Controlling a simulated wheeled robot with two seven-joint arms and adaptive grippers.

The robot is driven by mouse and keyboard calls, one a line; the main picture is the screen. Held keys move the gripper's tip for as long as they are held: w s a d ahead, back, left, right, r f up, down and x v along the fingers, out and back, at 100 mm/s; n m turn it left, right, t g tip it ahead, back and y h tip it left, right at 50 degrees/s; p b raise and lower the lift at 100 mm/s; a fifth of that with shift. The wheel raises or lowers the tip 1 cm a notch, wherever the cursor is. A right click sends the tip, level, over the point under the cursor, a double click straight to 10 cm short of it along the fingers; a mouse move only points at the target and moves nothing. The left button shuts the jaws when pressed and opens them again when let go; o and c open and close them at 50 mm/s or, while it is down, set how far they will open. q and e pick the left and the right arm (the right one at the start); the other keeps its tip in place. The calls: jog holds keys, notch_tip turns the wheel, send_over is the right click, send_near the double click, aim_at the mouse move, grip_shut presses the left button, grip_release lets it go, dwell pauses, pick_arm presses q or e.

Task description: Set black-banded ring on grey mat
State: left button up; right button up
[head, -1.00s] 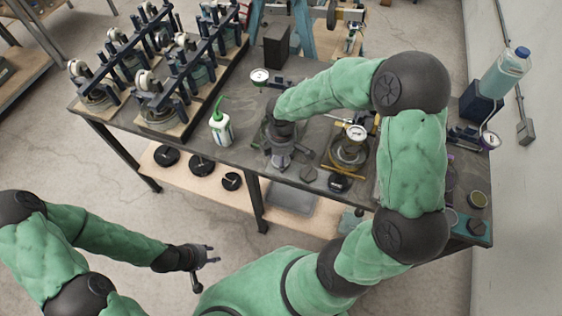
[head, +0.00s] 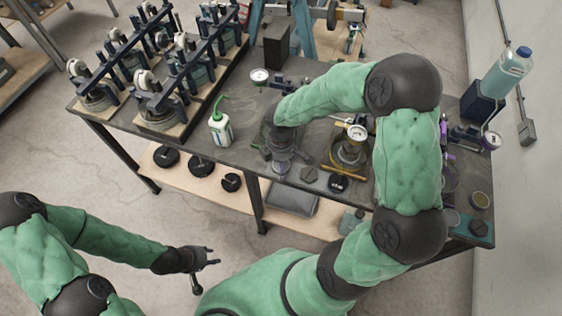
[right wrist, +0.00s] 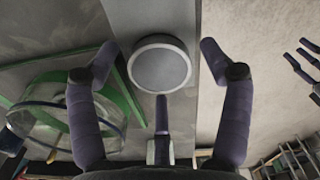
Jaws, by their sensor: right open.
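My right gripper (head: 282,163) is low over the workbench near its front edge, fingers spread. In the right wrist view a round grey piece with a dark band around its rim (right wrist: 160,64) appears between the open fingers, apart from them; it looks like the black-banded ring. Its height above the surface is unclear. Behind it runs a flat grey strip (right wrist: 145,16); I cannot tell whether this is the mat or the bench edge. The grey mat is not clearly identified in the head view. My left gripper (head: 205,262) is open and empty, away from the bench.
A green-capped bottle (head: 221,124) stands left of my right gripper. Heavy racks (head: 165,75) fill the bench's left.

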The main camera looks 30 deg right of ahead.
jog(key=shift+r, duration=0.25)
pick_arm(q)
notch_tip(320, 180, up, 3)
jog(key=p, duration=0.3)
pick_arm(e)
notch_tip(320, 180, up, 12)
pick_arm(q)
jog(key=shift+s, duration=0.1)
pick_arm(e)
jog(key=shift+s+f, duration=0.1)
jog(key=shift+f, duration=0.1)
